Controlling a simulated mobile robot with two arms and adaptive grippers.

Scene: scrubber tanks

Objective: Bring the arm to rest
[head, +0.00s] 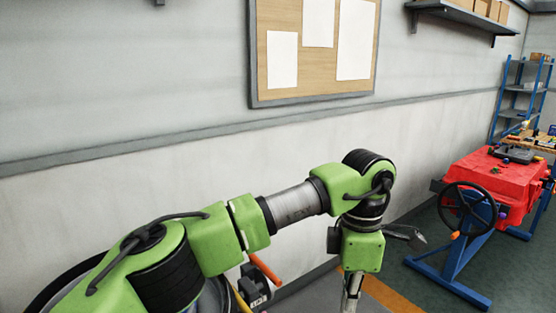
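My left arm, green with black joints and a grey metal link, comes in from the lower left and reaches across to the lower middle of the head view. Its wrist bends down at the right end. Below the green wrist block, a narrow metal part at my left gripper (352,291) points down and is cut off by the bottom edge. I cannot tell whether the gripper is open or shut, or whether it holds anything. My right gripper is not in view.
A pale wall (180,80) with a cork board (317,92) stands behind the arm. At the right are a red-topped blue stand (490,180) with a black handwheel (468,210), and a blue shelf rack (522,90). Dark green floor (415,262) shows between arm and stand.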

